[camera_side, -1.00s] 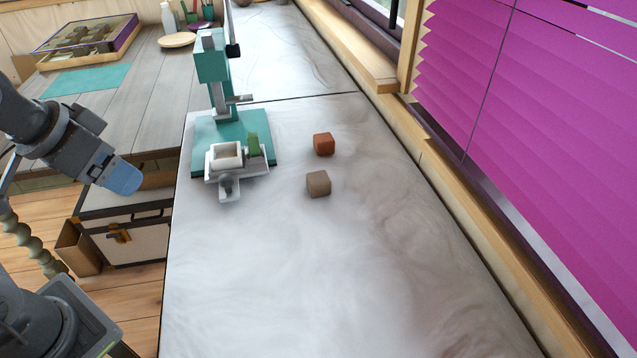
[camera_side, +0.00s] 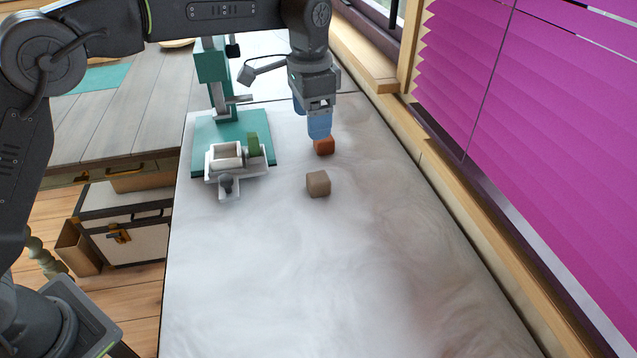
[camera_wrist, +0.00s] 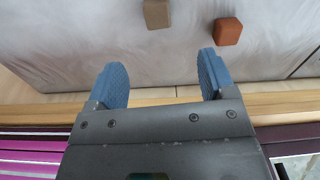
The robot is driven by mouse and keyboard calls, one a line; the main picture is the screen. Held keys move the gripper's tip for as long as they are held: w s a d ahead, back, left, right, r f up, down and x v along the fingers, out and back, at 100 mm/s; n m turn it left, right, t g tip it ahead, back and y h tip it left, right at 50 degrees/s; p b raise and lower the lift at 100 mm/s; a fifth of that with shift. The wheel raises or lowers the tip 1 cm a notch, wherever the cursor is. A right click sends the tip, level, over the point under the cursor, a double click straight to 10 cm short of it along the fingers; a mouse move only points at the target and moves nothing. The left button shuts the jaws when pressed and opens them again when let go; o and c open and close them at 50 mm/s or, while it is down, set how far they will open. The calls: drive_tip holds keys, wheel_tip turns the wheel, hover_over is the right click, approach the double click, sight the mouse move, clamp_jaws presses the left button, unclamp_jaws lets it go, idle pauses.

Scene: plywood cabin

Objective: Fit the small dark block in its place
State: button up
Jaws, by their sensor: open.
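A rust-brown block (camera_side: 324,147) and a taupe block (camera_side: 318,184) rest on the pale worktop; the rust one looks the darker. Both also show in the wrist view, taupe (camera_wrist: 157,13) at top centre and rust (camera_wrist: 228,31) to its right. My gripper (camera_side: 319,130) is open, its blue fingers pointing down and overlapping the rust block's top in the side view. In the wrist view nothing is between the fingers (camera_wrist: 163,78), and both blocks lie beyond them. A white-grey holder (camera_side: 228,178) with a square opening (camera_side: 227,154) stands left of the blocks.
The holder is on the teal base (camera_side: 204,134) of a teal upright stand (camera_side: 212,66), with a green piece (camera_side: 253,145) beside the opening. A wooden ledge (camera_side: 440,165) and magenta blinds (camera_side: 560,150) border the right side. The front worktop is clear.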

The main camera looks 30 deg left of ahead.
drive_tip(key=w+d+f, duration=0.1)
drive_tip(key=f, duration=0.1)
hover_over(319, 184)
wheel_tip(319, 184, down, 8)
drive_tip(key=shift+w+a+f, duration=0.1)
drive_tip(key=shift+w, duration=0.05)
drive_tip(key=shift+f, duration=2.55)
drive_tip(key=shift+c, duration=0.3)
drive_tip(key=c, duration=1)
drive_tip(key=shift+r, duration=0.1)
